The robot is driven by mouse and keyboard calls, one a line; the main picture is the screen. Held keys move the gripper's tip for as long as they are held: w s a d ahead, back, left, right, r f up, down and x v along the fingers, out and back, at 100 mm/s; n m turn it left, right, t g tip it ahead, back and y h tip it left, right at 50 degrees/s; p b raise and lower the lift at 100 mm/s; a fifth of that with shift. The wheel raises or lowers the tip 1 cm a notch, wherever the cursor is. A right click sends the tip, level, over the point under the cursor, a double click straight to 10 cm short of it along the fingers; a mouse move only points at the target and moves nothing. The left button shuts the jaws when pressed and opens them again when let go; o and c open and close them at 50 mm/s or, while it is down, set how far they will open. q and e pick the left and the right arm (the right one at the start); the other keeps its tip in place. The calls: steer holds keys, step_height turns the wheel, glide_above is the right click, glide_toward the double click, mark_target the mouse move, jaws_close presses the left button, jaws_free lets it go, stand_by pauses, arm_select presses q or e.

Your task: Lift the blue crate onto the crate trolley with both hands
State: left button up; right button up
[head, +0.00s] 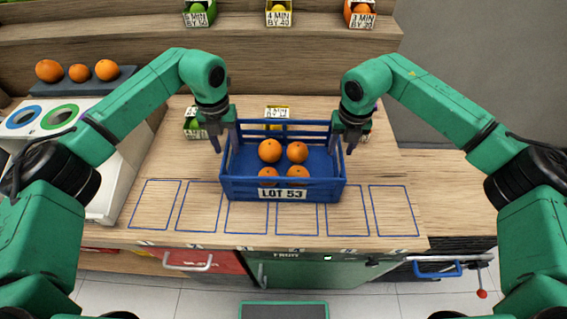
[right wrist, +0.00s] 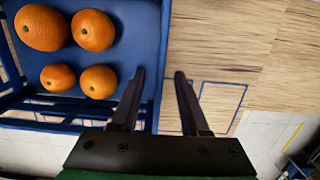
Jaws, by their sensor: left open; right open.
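The blue crate (head: 232,186) stands on the wooden counter with several oranges (head: 270,151) inside and a "LOT 53" label on its front. My left gripper (head: 224,145) is open, pointing down at the crate's left side. My right gripper (head: 345,148) is open at its right side. In the right wrist view, the open right gripper (right wrist: 161,74) has one finger over the inside and one outside the crate's right wall (right wrist: 162,60). I cannot tell whether either gripper touches the crate. I cannot clearly make out the crate trolley.
Blue outlined spaces (head: 347,211) line the counter's front. Small labelled boxes (head: 278,112) stand behind the crate. A white unit (head: 105,180) is at left, with oranges on a dark tray (head: 73,86) behind it. Below are a red drawer (head: 203,261) and a blue handle (head: 437,270).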

mark_target(231, 159)
arm_select(q)
step_height(231, 159, down, 5)
steer(key=shift+w+f, duration=0.1)
steer(key=shift+w, duration=0.05)
arm_select(e)
steer(key=f, duration=0.3)
steer(key=w+f, duration=0.1)
steer(key=f, duration=0.1)
steer(key=shift+s, duration=0.1)
arm_select(q)
jaws_close()
arm_select(e)
jaws_close()
arm_select(q)
steer(key=shift+r, duration=0.2)
arm_select(e)
steer(key=shift+r, duration=0.15)
